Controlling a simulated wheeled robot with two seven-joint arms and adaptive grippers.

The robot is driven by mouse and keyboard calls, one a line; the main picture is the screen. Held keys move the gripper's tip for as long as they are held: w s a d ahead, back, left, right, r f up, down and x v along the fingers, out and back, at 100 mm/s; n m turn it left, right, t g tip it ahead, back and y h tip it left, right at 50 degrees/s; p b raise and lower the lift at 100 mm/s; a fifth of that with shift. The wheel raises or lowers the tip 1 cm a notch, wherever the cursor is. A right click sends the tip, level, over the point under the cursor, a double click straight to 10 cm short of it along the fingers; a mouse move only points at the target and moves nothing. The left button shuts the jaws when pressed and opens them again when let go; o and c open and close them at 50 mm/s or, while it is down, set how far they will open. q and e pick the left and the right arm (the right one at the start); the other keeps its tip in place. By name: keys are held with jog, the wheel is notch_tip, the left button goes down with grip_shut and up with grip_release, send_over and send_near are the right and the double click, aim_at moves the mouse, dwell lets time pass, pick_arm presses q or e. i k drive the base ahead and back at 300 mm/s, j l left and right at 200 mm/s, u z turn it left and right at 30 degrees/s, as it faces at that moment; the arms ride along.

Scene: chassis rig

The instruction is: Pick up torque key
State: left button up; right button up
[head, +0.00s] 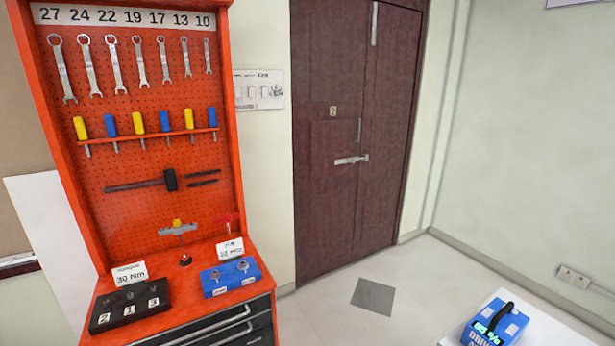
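No item is clearly marked as the torque key. A red tool cabinet (195,200) with a pegboard back stands at the left in the head view. On its top is a black block (129,308) with numbered tags and a "30 Nm" card (131,275). Beside it is a blue block (231,277) with small round metal pieces on top. A silver T-shaped tool with a yellow top (178,230) stands upright behind them, above a dark round base (185,260). A red-handled item (228,219) is partly hidden by a white card (230,248). Neither gripper is in view.
Wrenches (113,62), screwdrivers (138,124) and a hammer (170,180) hang on the pegboard. Dark drawers (240,328) sit below the top. A blue device with a black handle (497,322) rests on a white surface at lower right.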

aim_at(179, 229)
jog(key=i+j+u, duration=0.55)
jog(key=u, duration=0.15)
jog(key=i+j+u, duration=0.1)
jog(key=i+u, duration=0.25)
